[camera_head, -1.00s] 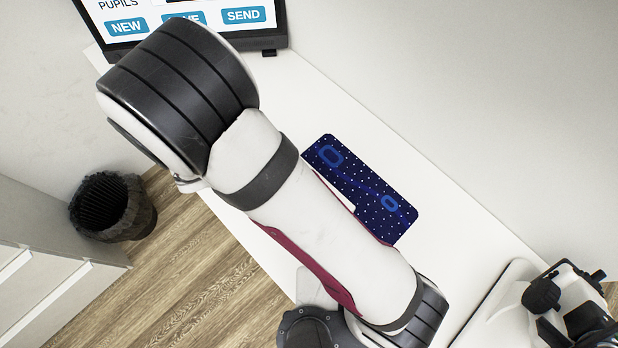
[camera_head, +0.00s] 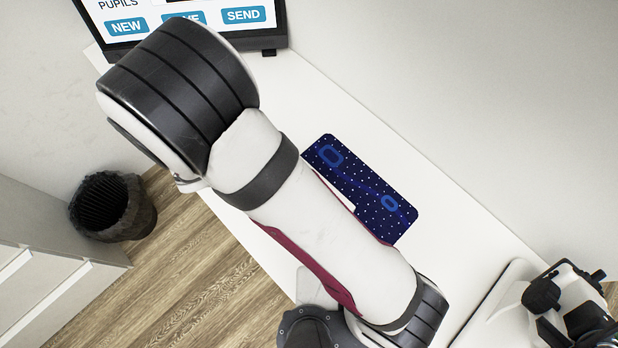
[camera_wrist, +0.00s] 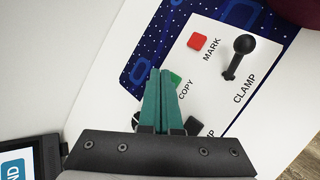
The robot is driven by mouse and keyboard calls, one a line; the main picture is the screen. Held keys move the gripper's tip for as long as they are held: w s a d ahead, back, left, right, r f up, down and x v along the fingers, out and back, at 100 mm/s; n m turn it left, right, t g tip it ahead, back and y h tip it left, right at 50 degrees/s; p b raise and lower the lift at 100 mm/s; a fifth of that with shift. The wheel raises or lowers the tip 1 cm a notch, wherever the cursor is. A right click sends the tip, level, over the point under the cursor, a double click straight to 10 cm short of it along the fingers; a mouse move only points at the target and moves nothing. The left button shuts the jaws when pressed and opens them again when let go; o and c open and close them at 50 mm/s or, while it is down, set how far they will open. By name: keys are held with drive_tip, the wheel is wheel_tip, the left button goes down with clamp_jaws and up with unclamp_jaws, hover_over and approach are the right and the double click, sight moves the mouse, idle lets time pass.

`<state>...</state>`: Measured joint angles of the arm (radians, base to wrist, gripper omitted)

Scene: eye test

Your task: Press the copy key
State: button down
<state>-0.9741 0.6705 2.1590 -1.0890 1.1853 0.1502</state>
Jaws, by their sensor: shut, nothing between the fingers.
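In the wrist view a white panel (camera_wrist: 212,68) carries a green key (camera_wrist: 176,80) beside the word COPY. My gripper (camera_wrist: 161,72) has green fingers that are shut with nothing between them. The fingertips overlap the left part of the copy key in the picture and hide some of it. I cannot tell whether they touch it. In the head view my arm hides the gripper and the panel's keys.
The panel also has a red MARK key (camera_wrist: 198,41), a black CLAMP lever (camera_wrist: 238,58) and a dark key (camera_wrist: 194,126) with a part-hidden label. A blue dotted mat (camera_head: 362,188) lies on the white table (camera_head: 345,95). A screen (camera_head: 243,38) stands at the back.

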drive_tip(key=shift+f, duration=0.1)
idle(0.4)
drive_tip(key=shift+f, duration=0.35)
drive_tip(key=shift+f, duration=0.5)
idle(0.6)
drive_tip(key=shift+r, duration=0.95)
drive_tip(key=shift+r, duration=2.5)
